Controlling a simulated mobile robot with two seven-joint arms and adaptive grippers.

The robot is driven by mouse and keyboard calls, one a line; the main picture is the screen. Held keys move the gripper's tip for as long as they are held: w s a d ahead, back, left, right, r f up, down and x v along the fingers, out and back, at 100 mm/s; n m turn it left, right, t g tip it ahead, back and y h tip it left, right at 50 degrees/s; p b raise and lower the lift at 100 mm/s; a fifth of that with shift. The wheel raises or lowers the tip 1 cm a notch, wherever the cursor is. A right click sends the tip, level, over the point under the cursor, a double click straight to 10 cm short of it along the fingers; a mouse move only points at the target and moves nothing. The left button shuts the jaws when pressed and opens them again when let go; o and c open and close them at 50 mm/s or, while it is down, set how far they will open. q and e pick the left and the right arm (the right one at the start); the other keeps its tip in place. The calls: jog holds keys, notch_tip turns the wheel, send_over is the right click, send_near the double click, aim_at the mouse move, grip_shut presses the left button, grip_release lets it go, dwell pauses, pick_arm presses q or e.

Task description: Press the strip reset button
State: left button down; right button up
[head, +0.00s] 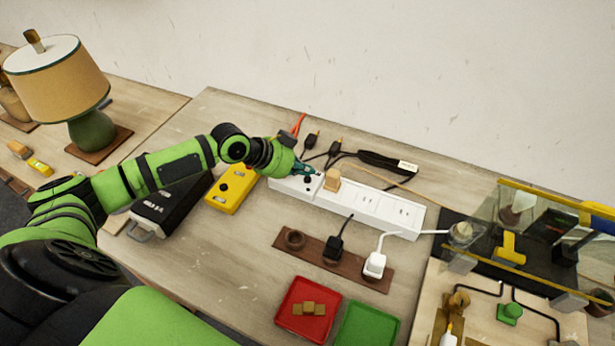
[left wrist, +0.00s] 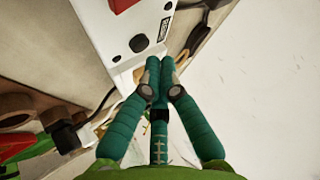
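The white power strip (head: 385,212) lies across the table, its left end under my left gripper (head: 307,170). In the left wrist view, the strip (left wrist: 108,32) shows a round black button (left wrist: 138,43) beside a black-and-white label, and part of a red switch (left wrist: 122,4) at the top edge. The teal fingers of my left gripper (left wrist: 160,72) are brought together at the tips, with nothing seen between them. The tips are close to the strip's end, a little off the black button; I cannot tell whether they touch the strip. My right gripper is not in view.
A tan block (head: 332,180) sits on the strip. Black plugs and cables lie behind it. A yellow box (head: 231,190) stands left, a brown holder with plugs (head: 290,240) in front, and red (head: 290,328) and green (head: 368,328) trays nearer. A clear panel stands right.

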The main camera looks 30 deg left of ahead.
aim_at(305, 180)
pick_arm(q)
jog(key=shift+r+p, duration=2.25)
jog(key=shift+r, duration=0.35)
jog(key=shift+f, duration=0.1)
